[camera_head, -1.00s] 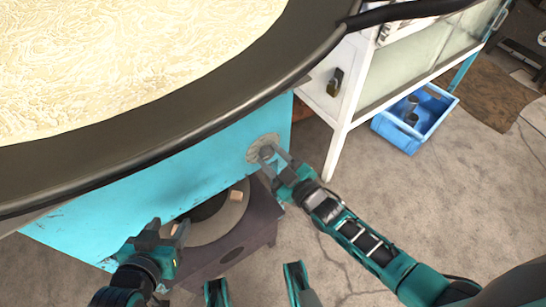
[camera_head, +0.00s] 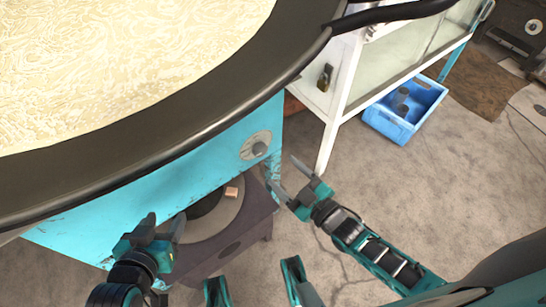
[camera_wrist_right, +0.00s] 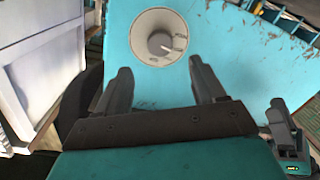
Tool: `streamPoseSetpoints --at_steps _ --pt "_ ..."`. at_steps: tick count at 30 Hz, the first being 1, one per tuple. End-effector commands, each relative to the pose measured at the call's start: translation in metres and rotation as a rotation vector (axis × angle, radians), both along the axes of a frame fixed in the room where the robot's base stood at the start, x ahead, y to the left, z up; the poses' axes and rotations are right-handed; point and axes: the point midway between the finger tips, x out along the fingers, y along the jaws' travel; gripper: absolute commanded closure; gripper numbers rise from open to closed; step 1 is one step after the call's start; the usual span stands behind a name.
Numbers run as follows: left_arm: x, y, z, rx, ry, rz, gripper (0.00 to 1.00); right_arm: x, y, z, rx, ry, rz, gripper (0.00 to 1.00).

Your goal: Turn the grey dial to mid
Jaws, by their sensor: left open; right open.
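The grey dial (camera_head: 259,148) sits on a round pale plate on the front of the turquoise stove panel (camera_head: 205,165). In the right wrist view the dial (camera_wrist_right: 160,42) is ahead of my fingers, with a light mark on its right side. My right gripper (camera_head: 285,176) is open and empty, apart from the dial and just to its lower right. Its two fingers (camera_wrist_right: 160,85) point toward the panel. My left gripper (camera_head: 162,228) is open and empty at lower left, in front of the stove's lower part. The scale on the plate is too small to read.
A large black-rimmed pan of pale liquid (camera_head: 100,60) stands above the panel, its rim overhanging. A dark round-topped unit (camera_head: 205,262) stands below the panel. A white cabinet (camera_head: 345,75) is at the right, with a blue crate (camera_head: 408,108) on the floor.

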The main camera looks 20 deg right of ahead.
Motion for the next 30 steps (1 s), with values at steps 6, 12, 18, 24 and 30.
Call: streamPoseSetpoints --at_steps 6,12,18,24,30 --pt "0.0 0.001 0.008 0.005 -0.001 -0.003 0.43 -0.034 -0.016 0.002 -0.001 0.001 0.0 0.31" --pt "0.0 0.001 0.009 0.006 -0.002 -0.004 0.43 -0.044 -0.021 0.002 -0.001 -0.001 -0.001 0.31" --pt "0.0 0.001 0.009 0.005 -0.001 -0.003 0.43 -0.045 -0.021 0.002 0.0 -0.002 0.0 0.31" --pt "0.0 0.001 0.009 0.004 -0.001 -0.003 0.43 -0.044 -0.021 0.002 -0.001 -0.001 0.001 0.31" --pt "0.0 0.0 0.009 -0.001 -0.001 0.001 0.43 -0.044 -0.02 0.003 0.003 0.007 -0.004 0.31"
